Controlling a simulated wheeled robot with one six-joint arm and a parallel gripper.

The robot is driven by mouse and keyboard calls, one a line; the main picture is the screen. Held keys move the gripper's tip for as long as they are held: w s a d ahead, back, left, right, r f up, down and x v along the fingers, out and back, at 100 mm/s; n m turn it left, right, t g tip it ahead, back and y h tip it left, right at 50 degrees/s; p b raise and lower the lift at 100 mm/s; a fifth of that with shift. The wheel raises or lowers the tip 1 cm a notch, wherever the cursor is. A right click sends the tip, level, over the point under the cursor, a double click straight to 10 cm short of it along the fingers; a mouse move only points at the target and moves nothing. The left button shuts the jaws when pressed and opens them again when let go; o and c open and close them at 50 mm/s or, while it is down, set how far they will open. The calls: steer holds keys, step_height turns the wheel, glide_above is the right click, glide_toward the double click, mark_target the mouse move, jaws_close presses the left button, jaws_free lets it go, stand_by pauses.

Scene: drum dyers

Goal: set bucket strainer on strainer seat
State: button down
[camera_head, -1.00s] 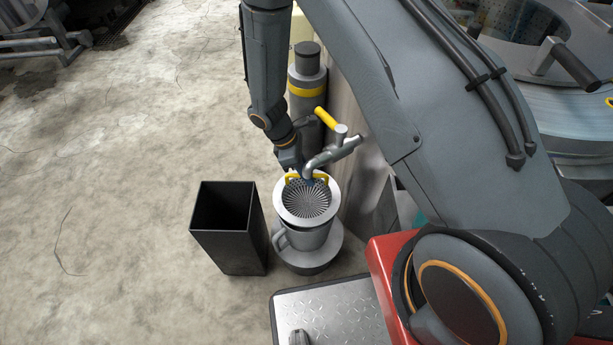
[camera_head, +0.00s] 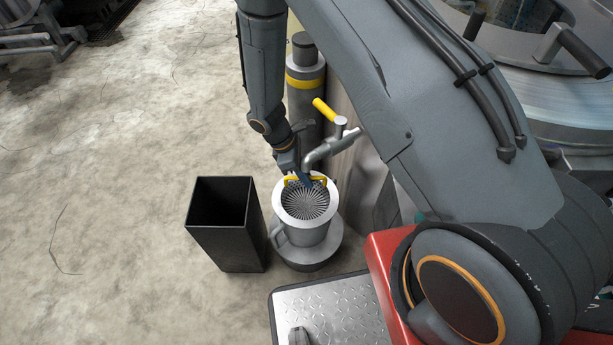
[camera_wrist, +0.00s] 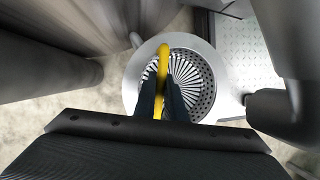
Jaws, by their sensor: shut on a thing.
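The bucket strainer (camera_head: 306,203) is a round grey basket with slots and a wide pale rim. It sits at the mouth of a grey bucket with a side handle (camera_head: 279,238). Whether its rim fully touches the bucket's rim, I cannot tell. My gripper (camera_head: 305,182) is shut on the strainer's yellow handle at its far side. In the wrist view my gripper (camera_wrist: 159,102) pinches the yellow handle (camera_wrist: 163,65) between dark fingers, with the slotted strainer (camera_wrist: 190,75) below. The strainer seat is not clearly seen apart from the bucket mouth.
The bucket stands on a round grey base (camera_head: 312,256). A black open bin (camera_head: 226,225) is close on its left. A tap with a yellow lever (camera_head: 325,110) reaches over the far side. A grey cylinder with a yellow band (camera_head: 305,82) stands behind. Open floor lies left.

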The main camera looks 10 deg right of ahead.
steer(key=c, duration=1.7)
jaws_free()
steer(key=shift+c, duration=0.2)
steer(key=shift+r, duration=0.15)
steer(key=v, duration=0.7)
steer(key=shift+r, duration=0.3)
steer(key=shift+a, duration=0.1)
